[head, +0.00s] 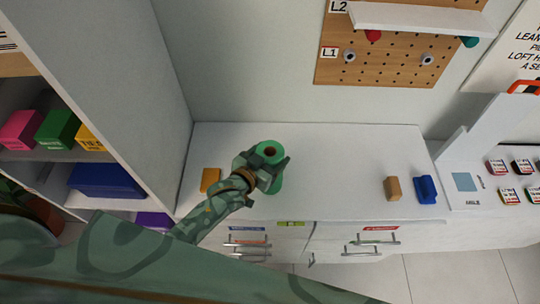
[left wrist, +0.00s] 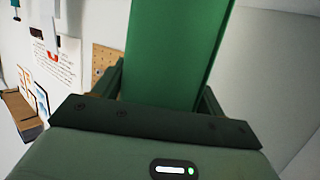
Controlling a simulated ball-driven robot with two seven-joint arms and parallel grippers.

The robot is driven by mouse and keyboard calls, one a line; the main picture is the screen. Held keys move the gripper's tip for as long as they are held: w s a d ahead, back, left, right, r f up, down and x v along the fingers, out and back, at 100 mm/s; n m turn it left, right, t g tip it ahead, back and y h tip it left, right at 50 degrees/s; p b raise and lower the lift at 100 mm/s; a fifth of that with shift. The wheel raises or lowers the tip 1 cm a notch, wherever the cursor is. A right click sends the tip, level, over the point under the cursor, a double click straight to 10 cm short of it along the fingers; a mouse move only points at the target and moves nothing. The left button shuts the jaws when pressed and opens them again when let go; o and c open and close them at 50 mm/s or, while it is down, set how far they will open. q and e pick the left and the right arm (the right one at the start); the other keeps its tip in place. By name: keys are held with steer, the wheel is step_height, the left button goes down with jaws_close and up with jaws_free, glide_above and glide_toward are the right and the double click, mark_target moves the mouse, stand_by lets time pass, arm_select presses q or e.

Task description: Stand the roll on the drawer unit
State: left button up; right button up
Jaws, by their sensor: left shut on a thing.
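The green roll (head: 271,150) is upright at the left part of the white drawer unit (head: 325,165), with its round end and dark core facing up. My left gripper (head: 268,164) is shut on the roll, with a finger on either side of it. In the left wrist view the roll (left wrist: 176,55) fills the space between the fingers. The gripper and wrist hide much of the roll's lower part, so I cannot tell whether its base touches the top. My right gripper is not in view.
A yellow-orange block (head: 210,179) lies left of my gripper. A tan block (head: 393,188) and a blue object (head: 426,189) stand at the right of the top. The middle is clear. A tall shelf panel (head: 135,90) rises at the left, and a pegboard (head: 385,60) hangs behind.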

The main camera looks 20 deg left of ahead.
arm_select(q)
steer(key=shift+f, duration=0.1)
steer(key=o, duration=1.5)
steer(key=p+v, duration=0.1)
steer(key=v, duration=1.1)
